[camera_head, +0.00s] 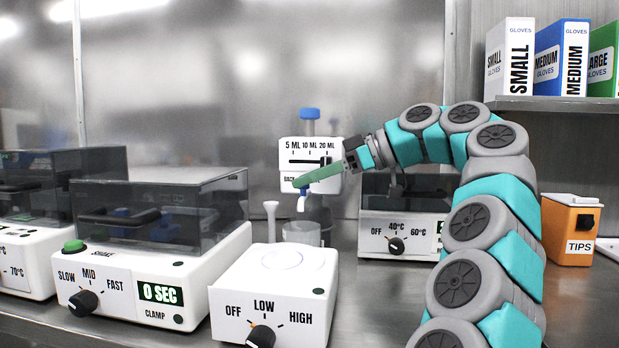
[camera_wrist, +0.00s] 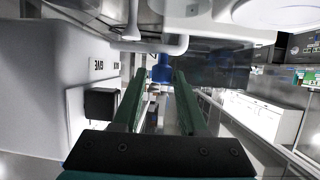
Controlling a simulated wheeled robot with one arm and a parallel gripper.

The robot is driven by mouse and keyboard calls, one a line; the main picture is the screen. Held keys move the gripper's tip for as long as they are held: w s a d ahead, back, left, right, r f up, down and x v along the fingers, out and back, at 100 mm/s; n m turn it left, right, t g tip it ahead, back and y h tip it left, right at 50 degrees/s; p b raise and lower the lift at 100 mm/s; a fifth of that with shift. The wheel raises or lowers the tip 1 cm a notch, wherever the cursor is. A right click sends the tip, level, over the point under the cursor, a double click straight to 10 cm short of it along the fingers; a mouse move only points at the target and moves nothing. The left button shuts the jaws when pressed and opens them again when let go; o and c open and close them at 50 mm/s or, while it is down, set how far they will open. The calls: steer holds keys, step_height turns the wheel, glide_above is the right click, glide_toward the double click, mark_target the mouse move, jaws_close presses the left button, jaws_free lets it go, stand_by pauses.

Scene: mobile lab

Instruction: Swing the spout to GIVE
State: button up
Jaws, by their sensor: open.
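The white dispenser (camera_head: 312,151) stands at the back, with a 5, 10 and 20 ML slider on its front. Its lower label starts with BACK; the rest is hidden behind my gripper (camera_head: 298,183). A white spout tip (camera_head: 301,204) with a blue part above it hangs just below my green fingers. In the wrist view my gripper (camera_wrist: 160,73) is open, and a blue piece (camera_wrist: 162,72) shows between or just beyond the fingertips. I cannot tell if they touch it. The dispenser's face (camera_wrist: 60,70) is at left, with GIVE (camera_wrist: 97,66) upside down.
A clear beaker (camera_head: 302,233) stands below the spout, behind a LOW-marked white device (camera_head: 277,285). A shaker (camera_head: 150,245) is at left. A heater (camera_head: 400,225) stands behind my arm. An orange TIPS box (camera_head: 568,232) and a shelf of glove boxes (camera_head: 562,58) are at right.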

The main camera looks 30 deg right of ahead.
steer(key=p+v, duration=0.6)
steer(key=v, duration=0.1)
steer(key=shift+s+d+r, duration=0.15)
steer(key=shift+d+r, duration=0.05)
steer(key=shift+d, duration=0.05)
stand_by(0.4)
